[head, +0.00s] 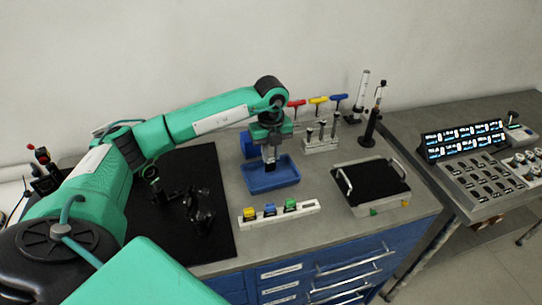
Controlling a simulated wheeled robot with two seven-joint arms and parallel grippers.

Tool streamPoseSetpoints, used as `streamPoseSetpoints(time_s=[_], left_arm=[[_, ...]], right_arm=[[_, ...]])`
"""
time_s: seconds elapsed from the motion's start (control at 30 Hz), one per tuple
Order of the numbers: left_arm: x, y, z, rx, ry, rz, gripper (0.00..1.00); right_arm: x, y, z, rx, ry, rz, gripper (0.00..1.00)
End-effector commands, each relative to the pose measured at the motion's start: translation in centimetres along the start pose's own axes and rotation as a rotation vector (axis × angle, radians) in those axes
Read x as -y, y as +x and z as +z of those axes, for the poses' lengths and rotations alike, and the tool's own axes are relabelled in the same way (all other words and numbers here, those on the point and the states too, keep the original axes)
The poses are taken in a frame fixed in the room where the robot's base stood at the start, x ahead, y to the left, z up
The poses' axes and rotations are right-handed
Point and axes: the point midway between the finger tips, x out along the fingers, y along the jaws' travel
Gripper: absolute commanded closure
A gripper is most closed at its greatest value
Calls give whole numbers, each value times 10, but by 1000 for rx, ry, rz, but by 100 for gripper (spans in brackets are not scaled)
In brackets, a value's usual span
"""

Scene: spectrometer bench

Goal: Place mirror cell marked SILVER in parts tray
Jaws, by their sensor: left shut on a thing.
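My left gripper (270,158) reaches in from the left and points down over the blue parts tray (288,183). It is shut on a small dark thing (270,167), which seems to be the mirror cell. The fingers hide most of it, and no SILVER marking can be read. The held thing is over or just inside the tray; I cannot tell whether it touches the tray floor. The visible part of the tray floor looks empty. My right gripper is not in view.
A pale rack with yellow, blue and green blocks (279,212) lies in front of the tray. A black-topped plate with handles (372,185) stands to the right. Behind are T-handled tools (318,100) and a tool stand (320,145). A black mat (205,240) lies left.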

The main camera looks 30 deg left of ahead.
Motion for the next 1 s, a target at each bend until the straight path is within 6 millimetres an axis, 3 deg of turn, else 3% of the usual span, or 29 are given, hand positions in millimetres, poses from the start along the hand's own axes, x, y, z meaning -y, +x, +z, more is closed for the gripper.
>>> streamPoseSetpoints(time_s=[0.17,0.53,0.57,0.63,1.0], left_arm=[[0,22,0,-1,0,1,100],[0,29,0,0,0,0,100],[0,27,0,0,0,-1,72],[0,27,0,0,0,0,58],[0,23,0,0,0,-1,56]], right_arm=[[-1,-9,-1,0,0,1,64],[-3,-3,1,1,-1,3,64],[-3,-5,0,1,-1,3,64],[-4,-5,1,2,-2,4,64],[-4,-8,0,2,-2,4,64]])
